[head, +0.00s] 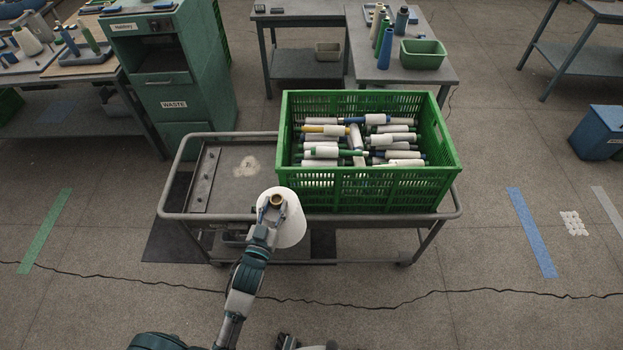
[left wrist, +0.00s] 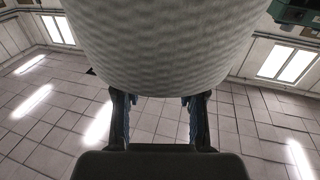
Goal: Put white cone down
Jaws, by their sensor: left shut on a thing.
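The white cone (head: 290,227) is a large white yarn package with a brown tube end showing at its top. In the head view it appears over the cart's near rail, left of the green crate; its height above the cart is hard to tell. My left gripper (head: 265,212) is shut on the white cone near the tube end. In the left wrist view the white cone (left wrist: 165,45) fills the upper middle, and the fingers of my left gripper (left wrist: 158,108) run up to it, their tips partly hidden. My right gripper does not show clearly.
The grey cart (head: 225,210) has a bare tray area on its left, with a pale stain. A green crate (head: 370,190) full of bobbins takes up its right side. Behind stand a green waste cabinet (head: 165,85) and a table (head: 425,75) with cones and a green bin (head: 423,54).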

